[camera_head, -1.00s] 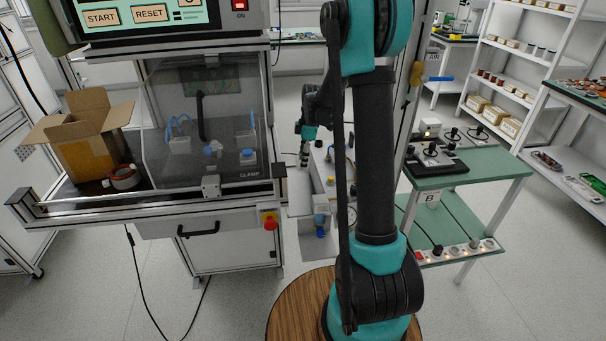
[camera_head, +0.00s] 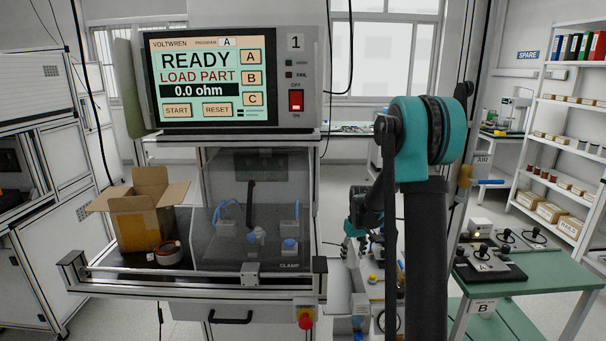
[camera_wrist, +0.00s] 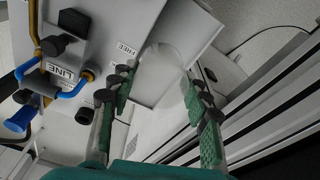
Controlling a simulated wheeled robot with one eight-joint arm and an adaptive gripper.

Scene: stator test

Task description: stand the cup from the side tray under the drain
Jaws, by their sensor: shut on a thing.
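In the wrist view my gripper (camera_wrist: 160,86) has its green-padded fingers on either side of a clear, see-through cup (camera_wrist: 163,62), and it is shut on the cup. The cup is faint, and its contents, if any, cannot be made out. Behind it is a pale plate or tray (camera_wrist: 200,30); I cannot tell whether the cup touches it. In the head view my gripper (camera_head: 352,246) is small and partly hidden behind my arm, over the air-line bench right of the test machine. The cup cannot be made out there. I cannot identify the drain for certain.
A grey panel with LINE (camera_wrist: 66,74) and FREE labels, a brass pipe and blue tubing (camera_wrist: 50,86) lies close left of my fingers. The test machine (camera_head: 255,215) with an open carton (camera_head: 145,222) stands left. A green table (camera_head: 530,268) stands right.

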